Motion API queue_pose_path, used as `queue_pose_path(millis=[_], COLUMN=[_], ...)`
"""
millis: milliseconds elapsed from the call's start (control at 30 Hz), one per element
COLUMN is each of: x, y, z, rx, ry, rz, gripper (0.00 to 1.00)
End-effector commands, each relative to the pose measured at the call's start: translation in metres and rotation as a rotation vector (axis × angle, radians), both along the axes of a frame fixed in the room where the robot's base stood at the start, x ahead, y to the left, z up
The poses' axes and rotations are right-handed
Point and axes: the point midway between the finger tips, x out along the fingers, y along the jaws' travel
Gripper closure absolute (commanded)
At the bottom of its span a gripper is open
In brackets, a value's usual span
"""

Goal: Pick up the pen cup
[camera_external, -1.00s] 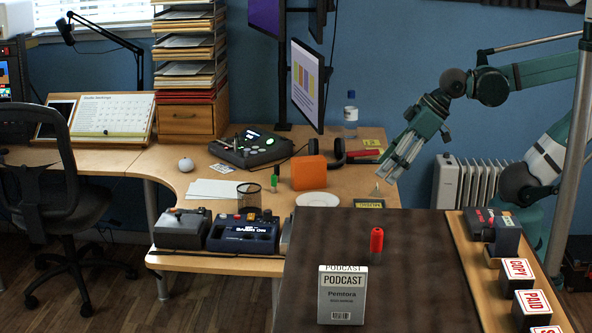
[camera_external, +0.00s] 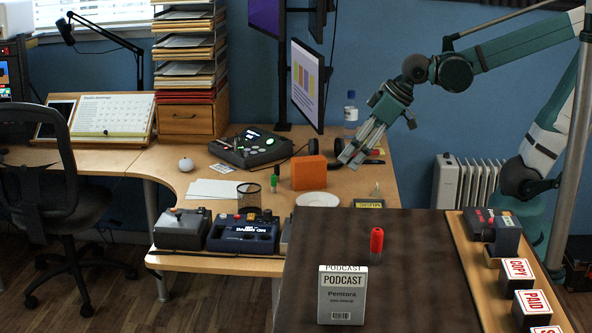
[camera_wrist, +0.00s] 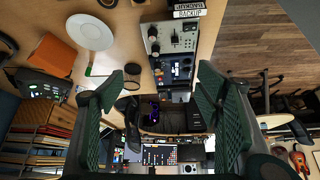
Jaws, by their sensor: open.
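The pen cup appears to be the dark mesh cup (camera_external: 249,198) on the desk, behind the blue control box. It stands upright, with a green-and-black marker (camera_external: 275,179) beside it. My gripper (camera_external: 349,161) is open and empty, above the back right of the desk. It is well to the right of the cup and apart from it. In the wrist view the two green fingers (camera_wrist: 163,88) stand wide apart with nothing gripped between them.
An orange box (camera_external: 309,173) and a white plate (camera_external: 318,199) lie between my gripper and the cup. Control boxes (camera_external: 243,234) line the desk's front edge. A monitor (camera_external: 308,82) hangs behind. White paper (camera_external: 212,189) lies left of the cup.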

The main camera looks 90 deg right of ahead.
Motion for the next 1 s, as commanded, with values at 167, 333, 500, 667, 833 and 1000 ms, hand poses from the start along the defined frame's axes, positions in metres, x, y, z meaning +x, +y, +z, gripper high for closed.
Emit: queue_pose_path(millis=[167,333,500,667,833,1000], x=[0.028,0.053,0.078,0.102,0.126,0.150], y=[-0.009,-0.018,-0.028,-0.037,-0.048,-0.058], z=[0.003,0.002,-0.001,-0.005,-0.012,-0.022], rx=[0.003,0.005,0.006,0.009,0.009,0.012], ry=[0.007,0.014,0.021,0.027,0.032,0.038], rz=[-0.035,-0.068,-0.102,-0.134,-0.168,-0.203], gripper=[0.36,0.36,0.36,0.36,0.36,0.36])
